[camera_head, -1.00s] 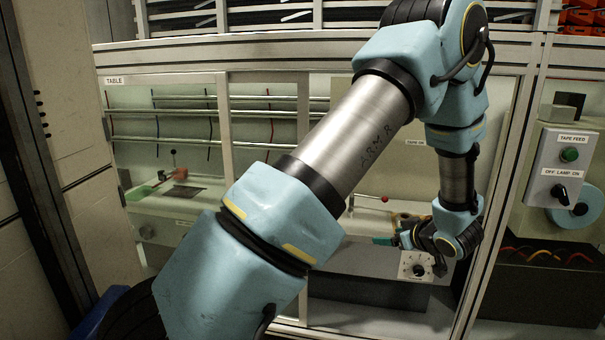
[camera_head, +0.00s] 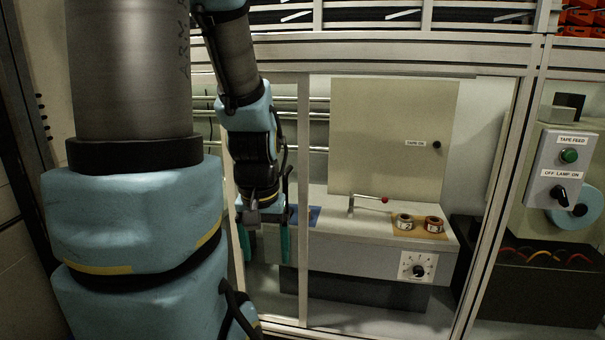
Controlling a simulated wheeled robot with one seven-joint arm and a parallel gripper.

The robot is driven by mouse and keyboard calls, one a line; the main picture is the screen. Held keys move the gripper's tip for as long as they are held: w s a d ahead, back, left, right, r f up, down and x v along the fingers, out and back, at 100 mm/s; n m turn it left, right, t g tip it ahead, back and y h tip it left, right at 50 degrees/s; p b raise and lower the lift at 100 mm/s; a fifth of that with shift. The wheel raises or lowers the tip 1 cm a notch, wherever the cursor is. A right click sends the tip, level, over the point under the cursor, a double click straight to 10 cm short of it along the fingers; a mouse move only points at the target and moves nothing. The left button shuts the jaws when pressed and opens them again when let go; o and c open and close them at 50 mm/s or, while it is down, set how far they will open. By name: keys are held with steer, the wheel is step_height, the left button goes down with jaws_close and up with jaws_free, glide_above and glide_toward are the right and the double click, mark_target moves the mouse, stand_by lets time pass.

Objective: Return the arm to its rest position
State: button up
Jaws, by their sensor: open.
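My arm stands upright at the left and middle of the head view, its large blue and metal links close to the camera. My gripper (camera_head: 264,245) hangs down at the end of the arm, left of a vertical frame post. Its two green fingers are apart with nothing visible between them. Behind it is the grey bench unit (camera_head: 345,248); I cannot tell the gap between the gripper and the bench or post.
The vertical frame post (camera_head: 304,200) stands just right of the gripper. The bench carries a red-tipped lever (camera_head: 368,198), two small rolls (camera_head: 404,221) on a tan mat and a dial (camera_head: 418,267). A control box (camera_head: 562,167) is at the right.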

step_height(320, 180, up, 20)
steer(key=p, duration=1.8)
steer(key=shift+w+d+f, duration=0.15)
steer(key=shift+w+d, duration=0.05)
steer(key=shift+w, duration=0.05)
